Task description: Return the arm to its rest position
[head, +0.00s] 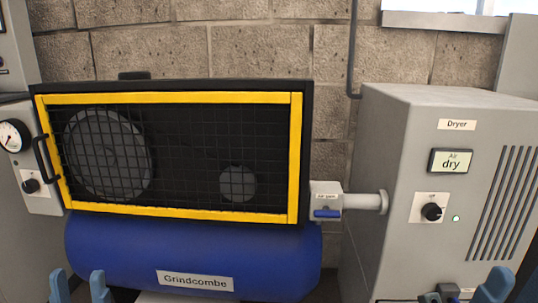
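My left gripper (79,287) shows at the bottom left edge, with two blue fingertips standing apart and nothing visible between them. It is in front of the lower left end of the blue compressor tank (110,250). My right gripper (514,288) shows at the bottom right corner. Its two blue fingertips are also apart with nothing seen between them, in front of the dryer's lower part. The rest of both arms is below the picture.
A yellow-framed mesh guard (180,213) with a black handle (45,172) stands above the tank. A grey dryer cabinet (395,130) is at right, joined by a pipe and a blue-levered valve (327,213). A pressure gauge (12,136) is at left. A block wall closes the back.

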